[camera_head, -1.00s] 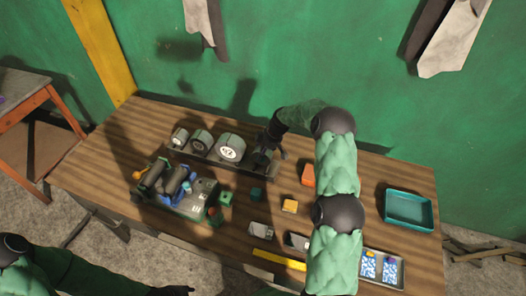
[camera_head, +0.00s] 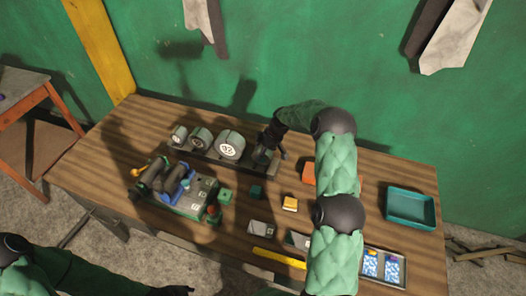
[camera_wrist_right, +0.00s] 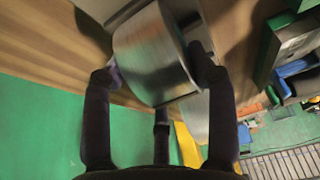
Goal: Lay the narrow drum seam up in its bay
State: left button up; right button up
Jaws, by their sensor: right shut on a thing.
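My right gripper (camera_head: 272,148) is at the right end of the drum rack (camera_head: 190,153) on the bench. It is shut on a grey drum (camera_head: 262,155), mostly covered by the fingers in the head view. In the right wrist view, the fingers (camera_wrist_right: 158,78) sit around this drum (camera_wrist_right: 148,45), whose curved metal side faces the camera; I cannot make out a seam. Three other pale drums stand along the rack: a small one (camera_head: 178,134), a middle one (camera_head: 201,138) and a large numbered one (camera_head: 230,145). My left gripper (camera_head: 178,291) is at the bottom edge, its fingers unclear.
A cluttered fixture with dark and blue cylinders (camera_head: 180,190) stands left of centre. Small blocks, including an orange one (camera_head: 308,172) and a yellow one (camera_head: 290,203), lie mid-bench. A yellow bar (camera_head: 279,259) lies at the front. An empty teal tray (camera_head: 410,207) is at the right.

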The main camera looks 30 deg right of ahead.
jog(key=o, duration=1.4)
jog(key=shift+c, duration=0.2)
jog(key=v, duration=1.2)
jog(key=shift+r, duration=0.1)
